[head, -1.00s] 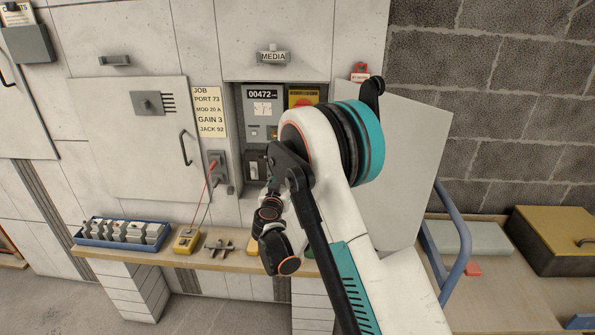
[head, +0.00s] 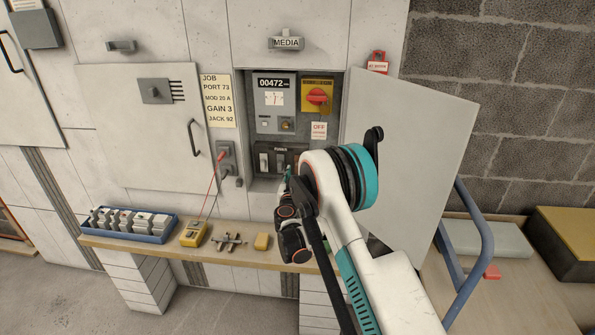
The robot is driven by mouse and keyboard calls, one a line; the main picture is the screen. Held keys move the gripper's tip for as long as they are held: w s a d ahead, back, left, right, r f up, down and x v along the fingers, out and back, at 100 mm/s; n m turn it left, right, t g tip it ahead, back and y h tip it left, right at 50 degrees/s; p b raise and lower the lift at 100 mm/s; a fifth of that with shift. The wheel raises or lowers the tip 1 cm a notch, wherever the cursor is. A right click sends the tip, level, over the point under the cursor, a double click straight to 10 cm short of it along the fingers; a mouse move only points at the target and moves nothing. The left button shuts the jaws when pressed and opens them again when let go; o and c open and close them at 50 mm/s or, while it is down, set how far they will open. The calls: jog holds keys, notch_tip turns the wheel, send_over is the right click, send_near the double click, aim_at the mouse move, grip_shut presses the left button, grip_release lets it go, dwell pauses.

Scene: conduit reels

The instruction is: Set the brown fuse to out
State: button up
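The open cabinet labelled MEDIA (head: 286,43) has a dark fuse panel (head: 256,147) low inside, with pale upright fuse holders (head: 264,161) at its left. No brown fuse can be made out; the right part of the panel is behind my arm. My gripper (head: 289,173) is small in view, at the front of the panel's lower middle. My wrist hides most of it, so I cannot tell whether its fingers are open or touch anything.
Above the panel are a grey meter (head: 274,84) and a red rotary switch (head: 317,96), with an OFF tag (head: 319,130) below. The open door (head: 415,150) stands right of my arm.

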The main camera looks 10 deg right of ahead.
jog(key=b+x, duration=0.1)
jog(key=x, duration=0.4)
jog(key=shift+w+d, duration=0.15)
jog(key=shift+w, duration=0.2)
jog(key=shift+c, duration=0.2)
grip_shut()
